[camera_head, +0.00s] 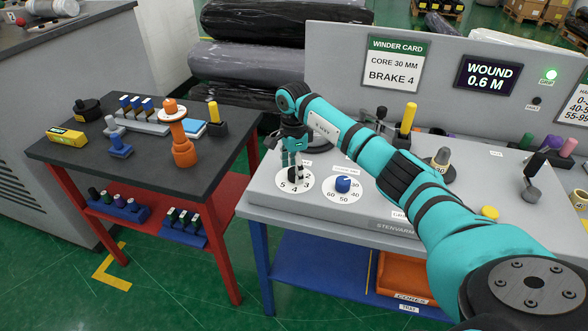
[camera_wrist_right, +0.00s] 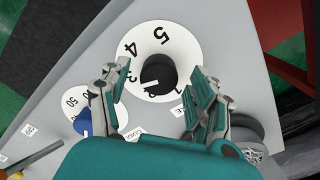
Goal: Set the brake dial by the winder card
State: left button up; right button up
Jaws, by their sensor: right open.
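The winder card (camera_head: 396,65) on the back panel reads "CORE 30 MM, BRAKE 4". The brake dial (camera_head: 283,185) is a white disc with numbers and a black knob, at the console's left front. In the wrist view the dial's black knob (camera_wrist_right: 158,74) sits between the fingers. Its white mark lies toward the lower left, away from the 4 and 5; a finger partly hides the numbers there, so I cannot tell the exact setting. My right gripper (camera_head: 292,164) is open above the dial, pointing down, fingers apart either side of the knob. My left gripper is out of view.
A blue-knobbed dial (camera_head: 343,184) sits close to the right of the brake dial. A display (camera_head: 488,77) reads "WOUND 0.6 M", beside a lit green lamp (camera_head: 551,75). A dark side table (camera_head: 130,155) with small tools and an orange stand (camera_head: 178,130) is to the left.

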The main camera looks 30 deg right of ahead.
jog(key=shift+f, duration=0.75)
jog(key=c, duration=1.2)
jog(key=shift+m, duration=0.4)
jog(key=m, duration=0.4)
jog(key=shift+m+b, duration=0.3)
jog(key=m, duration=0.5)
jog(key=shift+w+d, duration=0.1)
jog(key=shift+m, duration=0.3)
